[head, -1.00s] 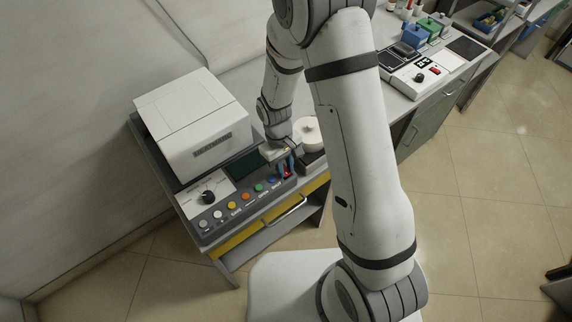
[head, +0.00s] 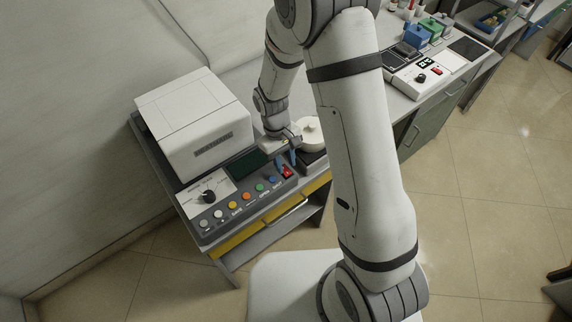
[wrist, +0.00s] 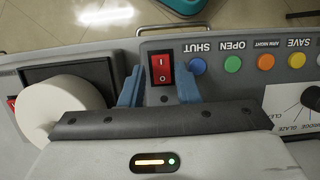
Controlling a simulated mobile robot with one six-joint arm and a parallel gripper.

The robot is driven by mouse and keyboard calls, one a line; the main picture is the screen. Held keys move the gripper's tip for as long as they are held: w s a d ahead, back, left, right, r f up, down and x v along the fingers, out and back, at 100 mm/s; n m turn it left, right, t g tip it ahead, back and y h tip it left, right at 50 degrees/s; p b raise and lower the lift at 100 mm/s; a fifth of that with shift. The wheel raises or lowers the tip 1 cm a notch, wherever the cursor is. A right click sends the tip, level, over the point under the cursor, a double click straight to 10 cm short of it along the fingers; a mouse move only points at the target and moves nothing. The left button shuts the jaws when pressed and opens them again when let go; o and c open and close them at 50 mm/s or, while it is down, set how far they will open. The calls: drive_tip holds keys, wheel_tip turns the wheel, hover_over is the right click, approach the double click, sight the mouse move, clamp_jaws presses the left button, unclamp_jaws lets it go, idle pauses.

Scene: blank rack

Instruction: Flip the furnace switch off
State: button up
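The furnace's grey control panel (head: 222,214) runs along the front of the white boxy furnace (head: 193,130). A red rocker switch (head: 288,172) sits at the panel's right end; it also shows in the wrist view (wrist: 160,68) with white marks on it. I cannot tell for sure which side is pressed. My gripper (head: 286,159) is just above and behind the switch. In the wrist view its two blue fingers (wrist: 159,84) are spread, one either side of the switch, with nothing between them gripped.
Several coloured buttons, including blue SHUT (wrist: 197,66) and green OPEN (wrist: 233,64), line up beside the switch. A black dial (head: 208,197) is at the panel's left. A white round pot (head: 311,133) stands close to my gripper. A second bench device (head: 420,78) is farther right.

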drive_tip(key=b+v, duration=0.1)
drive_tip(key=v, duration=0.5)
drive_tip(key=shift+r, duration=0.1)
idle(0.3)
drive_tip(key=s+d+r+m+t, duration=0.3)
drive_tip(key=s+d+r, duration=0.3)
drive_tip(key=r, duration=0.3)
drive_tip(key=s+d+r+m+t+y, duration=0.1)
drive_tip(key=s+d+r+m+t, duration=0.1)
drive_tip(key=s+d+r, duration=0.5)
drive_tip(key=shift+s+d+r+m+t+y+b, duration=0.3)
drive_tip(key=shift+s+r+m, duration=0.6)
drive_tip(key=shift+r, duration=0.75)
drive_tip(key=shift+a, duration=0.1)
